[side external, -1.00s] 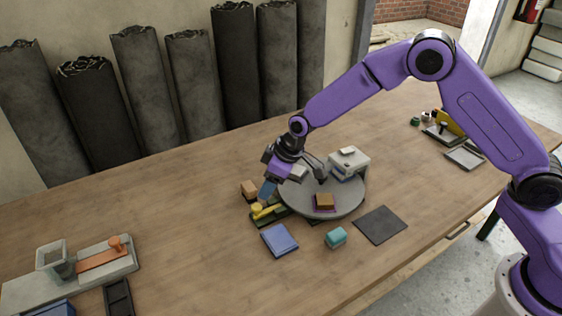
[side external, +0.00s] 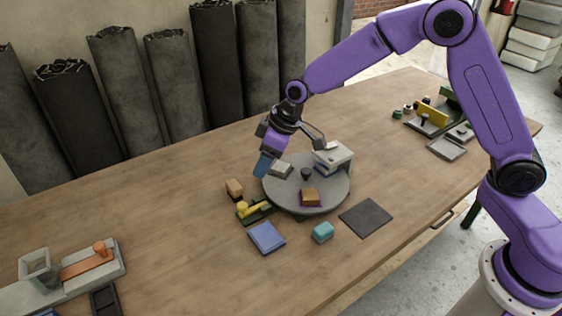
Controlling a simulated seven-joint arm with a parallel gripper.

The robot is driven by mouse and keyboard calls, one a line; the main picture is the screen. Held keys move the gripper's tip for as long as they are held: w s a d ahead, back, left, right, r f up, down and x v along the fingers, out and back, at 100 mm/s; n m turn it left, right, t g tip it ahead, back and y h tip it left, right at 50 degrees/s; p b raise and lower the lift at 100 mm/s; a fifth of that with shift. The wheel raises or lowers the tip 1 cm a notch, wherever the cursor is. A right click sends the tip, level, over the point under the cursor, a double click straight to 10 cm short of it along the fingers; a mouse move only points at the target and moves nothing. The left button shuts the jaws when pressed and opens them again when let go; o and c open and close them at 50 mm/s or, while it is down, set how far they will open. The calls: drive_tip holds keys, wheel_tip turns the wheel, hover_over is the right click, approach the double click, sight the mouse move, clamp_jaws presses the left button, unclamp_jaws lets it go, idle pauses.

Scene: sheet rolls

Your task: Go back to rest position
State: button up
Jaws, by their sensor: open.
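My gripper (side external: 263,168) is open and points down, with its blue fingertips above the left edge of a round grey turntable (side external: 335,193). Nothing shows between the fingers, though they are small here and seen from one side. On the turntable sit a light grey block (side external: 281,170) close to my gripper, an orange-brown block (side external: 310,196) on a purple base, a small dark knob (side external: 306,174) and a white-grey box-like piece (side external: 333,157).
Near the turntable lie a tan block (side external: 234,188), a green-and-yellow tool (side external: 252,209), a blue pad (side external: 267,237), a teal block (side external: 322,232) and a dark mat (side external: 366,217). A grey fixture (side external: 75,270) stands left. Dark rolls (side external: 125,90) lean behind the table.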

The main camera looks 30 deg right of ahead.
drive_tip(key=s+d+r+n+g, duration=0.1)
drive_tip(key=s+d+r, duration=0.15)
drive_tip(key=s, duration=0.65)
drive_tip(key=s+d+r+n+g, duration=0.1)
drive_tip(key=s+r, duration=0.3)
drive_tip(key=s, duration=0.5)
drive_tip(key=s+d+n+g+h, duration=0.1)
drive_tip(key=s+d+h, duration=0.1)
drive_tip(key=s+d, duration=1.1)
drive_tip(key=s, duration=0.4)
drive_tip(key=shift+s+d+r+n+h, duration=0.15)
drive_tip(key=shift+d+r+n+h, duration=0.15)
drive_tip(key=shift+h, duration=0.1)
